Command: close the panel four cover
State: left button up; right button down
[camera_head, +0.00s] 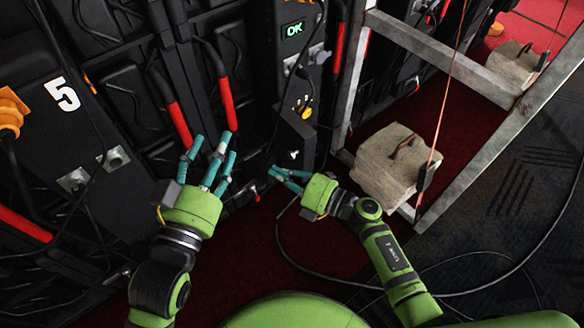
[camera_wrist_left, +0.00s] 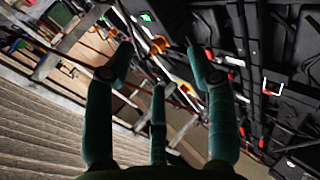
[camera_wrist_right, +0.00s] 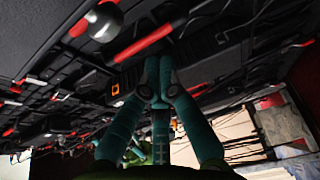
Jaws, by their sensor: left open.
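A dark control unit with a green "OK" display (camera_head: 293,29) stands at upper centre in the head view. Below it, a small dark plate (camera_head: 298,135) stands out from the unit's lower end, near a yellow knob (camera_head: 305,111). I cannot tell for sure whether this is the panel four cover; no number four is readable. My left gripper (camera_head: 209,158) is open and empty, left of the plate, in front of the panel backs. My right gripper (camera_head: 280,175) has its fingers drawn together just below the plate, apart from it. Its fingertips also meet in the right wrist view (camera_wrist_right: 158,82).
A panel marked 5 (camera_head: 62,94) is at the left. Red handles (camera_head: 227,103) run along the panels. A metal frame (camera_head: 450,67) with a weight block (camera_head: 391,165) stands at the right. Loose cables (camera_head: 480,291) lie on the floor, which has free room at lower right.

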aim_at(289, 146)
pick_arm(q)
jog(key=shift+s+d+r+m+t+h+b, duration=0.15)
jog(key=shift+s+d+r+t+h, duration=0.2)
jog(key=shift+r, duration=0.5)
jog(key=shift+s+d+r+m+t+h+b, duration=0.15)
jog(key=shift+r+t+h, duration=0.25)
jog(key=shift+r, duration=0.45)
jog(key=shift+s+d+r+m+t+h+b, duration=0.15)
jog(key=shift+s+r+t+h, duration=0.1)
jog(key=shift+r+t, duration=0.45)
pick_arm(e)
jog(key=shift+w+d, duration=0.5)
jog(key=shift+d, duration=0.25)
jog(key=shift+w+d, duration=0.5)
jog(key=shift+d, duration=0.25)
pick_arm(q)
jog(key=shift+r, duration=0.25)
